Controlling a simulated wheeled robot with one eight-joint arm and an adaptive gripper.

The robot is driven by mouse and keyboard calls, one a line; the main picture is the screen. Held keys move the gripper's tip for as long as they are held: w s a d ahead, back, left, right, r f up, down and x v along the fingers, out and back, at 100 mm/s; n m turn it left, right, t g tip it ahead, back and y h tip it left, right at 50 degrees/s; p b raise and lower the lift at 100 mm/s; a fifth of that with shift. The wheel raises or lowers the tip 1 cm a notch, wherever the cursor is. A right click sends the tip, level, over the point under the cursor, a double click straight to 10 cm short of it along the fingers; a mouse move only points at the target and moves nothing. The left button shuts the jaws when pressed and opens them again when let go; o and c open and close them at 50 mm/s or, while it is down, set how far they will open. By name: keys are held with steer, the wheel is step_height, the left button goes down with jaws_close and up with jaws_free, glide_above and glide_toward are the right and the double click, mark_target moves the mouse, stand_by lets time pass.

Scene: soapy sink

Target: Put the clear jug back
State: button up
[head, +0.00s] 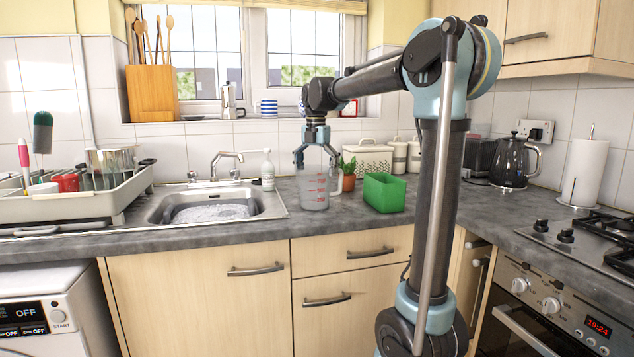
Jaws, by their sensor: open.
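The clear jug (314,190) stands upright on the grey worktop, just right of the sink, with red markings on its side and its handle towards the right. My gripper (317,163) points down from above at the jug's rim, its fingers spread and open. In this view the fingers overlap the top of the jug, and I cannot tell whether they touch it.
A green tub (384,193) and a small potted plant (348,176) stand close right of the jug. The sink (213,209) holds soapy water, with a soap bottle (267,172) behind. A dish rack (75,204) is at left, a kettle (513,160) at right.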

step_height(320, 180, up, 9)
stand_by(0.3)
steer(key=s+d+f+m+t, duration=0.1)
steer(key=s+d+f+m, duration=1.4)
steer(key=s+m, duration=0.15)
steer(key=s+d+f+m, duration=0.3)
steer(key=s+f+m, duration=0.3)
steer(key=s+f, duration=0.2)
steer(key=s+d+f+m+t, duration=0.1)
steer(key=s+d+f+m, duration=0.2)
steer(key=s+f+m, duration=0.4)
step_height(320, 180, down, 6)
steer(key=shift+s+d+f, duration=0.1)
steer(key=shift+s+d, duration=0.15)
steer(key=shift+s, duration=0.2)
steer(key=shift+m, duration=0.25)
steer(key=shift+w+f, duration=0.2)
steer(key=shift+w, duration=0.2)
